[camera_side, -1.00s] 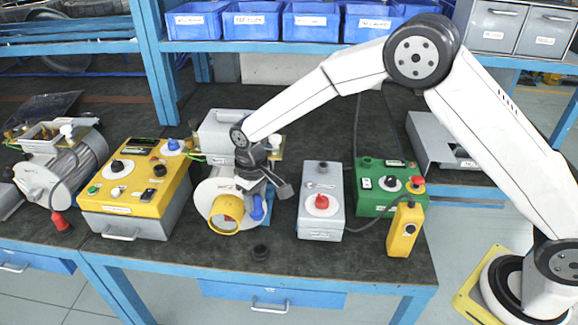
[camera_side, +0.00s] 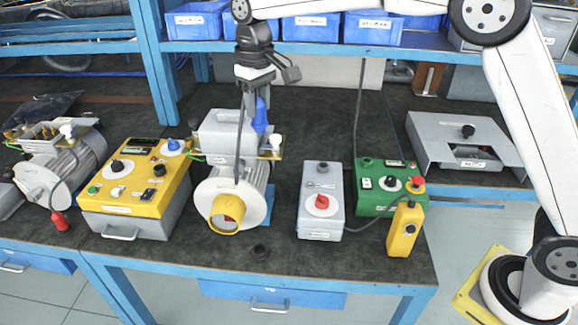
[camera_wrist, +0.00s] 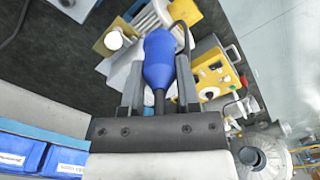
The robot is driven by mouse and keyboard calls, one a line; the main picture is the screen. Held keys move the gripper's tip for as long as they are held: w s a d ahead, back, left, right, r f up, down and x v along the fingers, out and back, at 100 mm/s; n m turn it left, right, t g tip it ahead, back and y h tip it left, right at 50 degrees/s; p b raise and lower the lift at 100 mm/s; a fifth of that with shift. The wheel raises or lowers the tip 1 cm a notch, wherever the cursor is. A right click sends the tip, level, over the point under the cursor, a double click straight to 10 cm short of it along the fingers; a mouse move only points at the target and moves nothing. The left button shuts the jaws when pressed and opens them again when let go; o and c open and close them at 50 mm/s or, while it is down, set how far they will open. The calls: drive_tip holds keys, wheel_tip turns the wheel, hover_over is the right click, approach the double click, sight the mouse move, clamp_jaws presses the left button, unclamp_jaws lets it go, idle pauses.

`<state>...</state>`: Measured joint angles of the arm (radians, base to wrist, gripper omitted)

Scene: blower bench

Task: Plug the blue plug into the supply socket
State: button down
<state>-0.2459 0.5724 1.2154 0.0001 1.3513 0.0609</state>
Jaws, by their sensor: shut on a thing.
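My gripper (camera_side: 257,97) is raised above the back of the blower and shut on the blue plug (camera_side: 260,115). The plug hangs below the fingers, roughly upright, with a dark cord running down to the blower (camera_side: 232,200). In the wrist view the plug (camera_wrist: 160,58) lies between the two grey fingers (camera_wrist: 158,85). A blue round fitting (camera_side: 173,146) on a white disc sits on the yellow control box (camera_side: 137,185), left of the blower. I cannot tell whether it is the supply socket.
A grey box (camera_side: 321,185) with a red knob and a green box (camera_side: 375,200) stand right of the blower. A yellow pendant (camera_side: 404,230) leans at the front right. Blue bins (camera_side: 310,25) line the shelf behind my gripper.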

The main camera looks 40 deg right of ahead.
drive_tip(key=w+d+m, duration=0.2)
drive_tip(key=d+m, duration=0.1)
drive_tip(key=d, duration=1)
drive_tip(key=w+d+m, duration=0.2)
drive_tip(key=w+d, duration=0.1)
drive_tip(key=d, duration=0.9)
wheel_tip(320, 180, down, 18)
drive_tip(key=shift+s, duration=0.15)
drive_tip(key=shift+f+n, duration=0.1)
drive_tip(key=shift+n, duration=0.2)
drive_tip(key=shift+f, duration=2.4)
drive_tip(key=shift+f, duration=1.35)
drive_tip(key=shift+c, duration=1.3)
unclamp_jaws()
